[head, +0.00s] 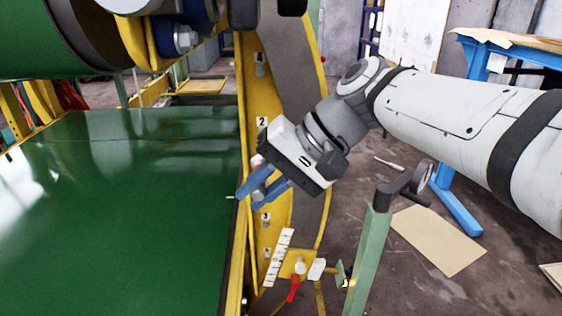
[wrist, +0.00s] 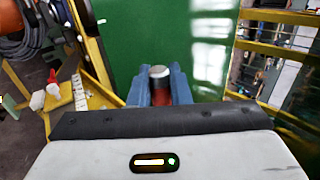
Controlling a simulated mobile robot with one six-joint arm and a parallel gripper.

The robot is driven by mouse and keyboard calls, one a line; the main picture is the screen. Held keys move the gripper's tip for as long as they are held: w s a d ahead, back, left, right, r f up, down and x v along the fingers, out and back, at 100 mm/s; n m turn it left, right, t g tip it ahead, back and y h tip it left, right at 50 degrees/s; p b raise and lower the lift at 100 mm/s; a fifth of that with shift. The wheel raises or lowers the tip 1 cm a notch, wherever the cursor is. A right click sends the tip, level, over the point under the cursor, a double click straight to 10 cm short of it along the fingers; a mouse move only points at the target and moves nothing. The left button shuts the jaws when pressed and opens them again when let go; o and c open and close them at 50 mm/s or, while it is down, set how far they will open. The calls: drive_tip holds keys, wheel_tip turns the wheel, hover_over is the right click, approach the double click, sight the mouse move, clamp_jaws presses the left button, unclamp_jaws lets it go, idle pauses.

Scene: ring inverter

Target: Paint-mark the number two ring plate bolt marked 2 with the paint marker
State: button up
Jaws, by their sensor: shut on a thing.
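My gripper (head: 254,190) is shut on the paint marker, its blue fingers beside the yellow ring plate (head: 283,215). The label 2 (head: 262,122) is on the plate just above my gripper. I cannot tell whether the marker touches anything.
Label 1 (head: 260,58) is higher on the plate, label 3 (head: 266,217) lower. A green panel (head: 120,190) lies left. A white ruler-like strip (head: 278,258) and a red handle (head: 294,288) are below. A green post (head: 368,250) stands right, under my arm.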

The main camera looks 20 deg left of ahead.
drive_tip(key=shift+w, duration=0.2)
drive_tip(key=shift+s, duration=0.15)
drive_tip(key=shift+d+r, duration=0.1)
drive_tip(key=shift+r, duration=0.1)
drive_tip(key=shift+w, duration=0.35)
drive_tip(key=shift+w+a+p, duration=0.25)
drive_tip(key=shift+w, duration=0.5)
drive_tip(key=shift+w+a+p, duration=0.25)
drive_tip(key=shift+w+p, duration=0.05)
drive_tip(key=shift+w, duration=0.45)
drive_tip(key=shift+w+a+p, duration=0.25)
drive_tip(key=shift+w, duration=0.5)
